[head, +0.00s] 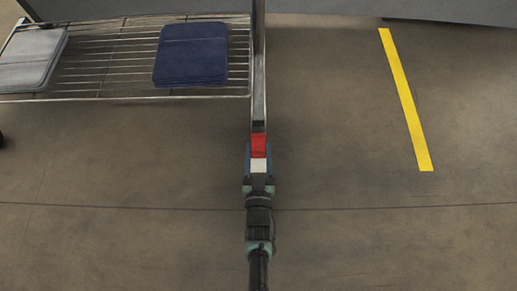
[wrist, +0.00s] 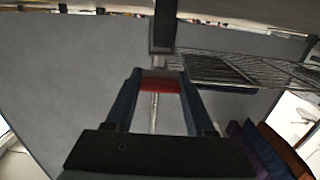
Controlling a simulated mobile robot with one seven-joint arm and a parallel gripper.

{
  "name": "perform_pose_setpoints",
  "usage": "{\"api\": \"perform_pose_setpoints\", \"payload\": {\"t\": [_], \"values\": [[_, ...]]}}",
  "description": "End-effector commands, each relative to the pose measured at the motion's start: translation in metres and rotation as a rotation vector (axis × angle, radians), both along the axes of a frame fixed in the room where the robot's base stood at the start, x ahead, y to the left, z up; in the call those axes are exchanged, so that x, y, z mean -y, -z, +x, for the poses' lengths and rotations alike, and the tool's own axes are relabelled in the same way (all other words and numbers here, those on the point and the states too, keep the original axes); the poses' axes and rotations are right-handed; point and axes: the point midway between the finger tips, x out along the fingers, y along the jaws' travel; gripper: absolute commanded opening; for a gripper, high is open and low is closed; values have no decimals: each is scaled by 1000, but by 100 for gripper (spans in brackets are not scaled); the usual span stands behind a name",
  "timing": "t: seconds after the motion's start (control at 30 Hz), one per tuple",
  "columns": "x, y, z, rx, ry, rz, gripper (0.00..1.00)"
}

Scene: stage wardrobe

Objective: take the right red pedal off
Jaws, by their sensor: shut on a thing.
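The red pedal (head: 259,144) is at the foot of the rack's upright post in the head view, with a white patch just below it. In the wrist view the red pedal (wrist: 160,85) lies between the two fingers of my gripper (wrist: 161,80). My gripper (head: 258,160) is shut on the pedal, with a finger on each side. The pedal lines up with the dark end of the post (head: 259,90); I cannot tell whether they touch. Only one red pedal shows.
A wire shelf (head: 115,97) stands at upper left, bearing a navy folded cloth (head: 190,55) and a grey folded cloth (head: 30,58). A yellow strip (head: 406,100) marks the floor at right. The floor (head: 380,240) around my arm is clear.

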Motion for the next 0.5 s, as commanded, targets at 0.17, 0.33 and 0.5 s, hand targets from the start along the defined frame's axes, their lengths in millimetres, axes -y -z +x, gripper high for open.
{"api": "perform_pose_setpoints", "payload": {"t": [0.17,0.33,0.5], "values": [[1,-13,-1,-84,2,0,0],[1,-16,0,-205,2,1,0],[1,-17,1,-321,2,1,0]]}}
